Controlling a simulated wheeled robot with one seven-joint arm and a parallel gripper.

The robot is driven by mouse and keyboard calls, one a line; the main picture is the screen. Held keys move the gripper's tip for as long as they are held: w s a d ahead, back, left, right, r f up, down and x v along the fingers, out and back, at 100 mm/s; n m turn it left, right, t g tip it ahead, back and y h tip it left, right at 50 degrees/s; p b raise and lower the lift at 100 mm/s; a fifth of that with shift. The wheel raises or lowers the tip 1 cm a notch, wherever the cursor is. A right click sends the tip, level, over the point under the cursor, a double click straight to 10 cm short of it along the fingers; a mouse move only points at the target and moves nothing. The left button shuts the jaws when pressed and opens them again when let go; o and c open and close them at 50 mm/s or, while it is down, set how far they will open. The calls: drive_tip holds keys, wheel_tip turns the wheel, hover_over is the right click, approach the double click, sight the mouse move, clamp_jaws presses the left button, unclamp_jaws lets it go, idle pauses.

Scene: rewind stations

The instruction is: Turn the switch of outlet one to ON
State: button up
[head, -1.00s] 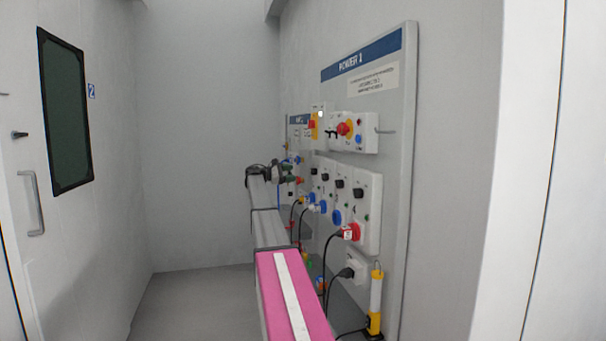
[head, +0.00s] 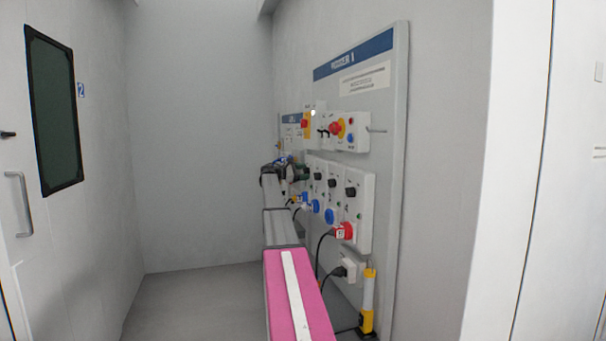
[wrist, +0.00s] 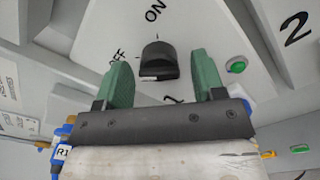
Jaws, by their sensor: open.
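In the wrist view, a black rotary switch (wrist: 158,61) sits on a pale housing with the labels OFF at its left and ON above it. I cannot tell clearly which label it points to. My gripper (wrist: 158,84) is open, with one green finger on each side of the switch. A gap shows beside the switch at each finger, so it is not gripped. A digit below the switch is partly hidden by my gripper. In the head view, my gripper (head: 297,172) is at the far left end of the outlet row and hides the switch there.
A green lamp (wrist: 236,65) is right of the switch, and the neighbouring housing bears a 2. In the head view, the outlet row (head: 362,222) continues right with more black knobs. A red-and-yellow emergency stop (head: 338,128) is above. A red plug (head: 345,231) and cables hang below.

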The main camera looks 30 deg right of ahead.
drive_tip(key=c, duration=0.9)
drive_tip(key=shift+m, duration=0.3)
drive_tip(key=shift+r+m, duration=0.2)
drive_tip(key=shift+m, duration=8.5)
